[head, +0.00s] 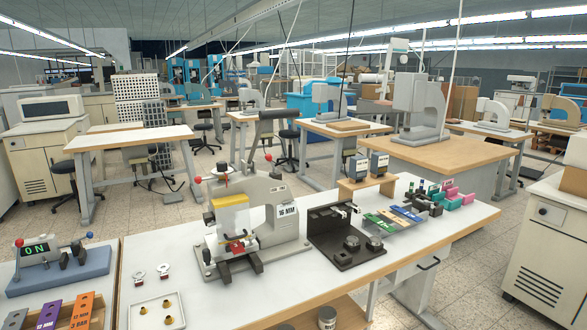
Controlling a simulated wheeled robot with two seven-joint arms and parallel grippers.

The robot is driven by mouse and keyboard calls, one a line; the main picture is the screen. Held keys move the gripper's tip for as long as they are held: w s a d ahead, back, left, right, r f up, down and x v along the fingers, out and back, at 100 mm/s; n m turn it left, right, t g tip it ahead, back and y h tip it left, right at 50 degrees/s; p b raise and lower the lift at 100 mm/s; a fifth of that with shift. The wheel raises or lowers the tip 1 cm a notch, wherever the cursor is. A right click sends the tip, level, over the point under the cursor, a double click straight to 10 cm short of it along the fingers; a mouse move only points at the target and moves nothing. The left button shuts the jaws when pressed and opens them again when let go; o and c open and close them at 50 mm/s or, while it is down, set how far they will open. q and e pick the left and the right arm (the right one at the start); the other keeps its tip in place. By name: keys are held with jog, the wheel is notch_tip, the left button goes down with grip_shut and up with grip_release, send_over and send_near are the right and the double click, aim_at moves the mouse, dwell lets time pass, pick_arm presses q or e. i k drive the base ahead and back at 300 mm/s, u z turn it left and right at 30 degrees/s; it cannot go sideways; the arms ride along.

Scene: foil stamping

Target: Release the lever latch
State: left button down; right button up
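A grey stamping press (275,205) labelled "16 MM" stands on the white table, with a yellow-topped foil piece (232,212) at its front. A lever with a dark handle (272,114) rises above the press. A red ball knob (268,157) is beside the lever's lower part, and another red knob (198,180) is at the press's left. A small red part (236,246) sits low at the front. I cannot tell which part is the lever latch or whether it is engaged. Neither of my grippers is in view.
A black fixture (345,240) stands right of the press. Coloured plates (393,218) and a wooden stand (366,184) are farther right. At left are an "ON" unit (58,262), labelled blocks (80,310) and a white tray (157,312).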

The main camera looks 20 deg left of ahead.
aim_at(269, 158)
jog(key=k, duration=0.5)
jog(key=u, duration=1.8)
jog(key=i, duration=1.1)
jog(key=z, duration=1.9)
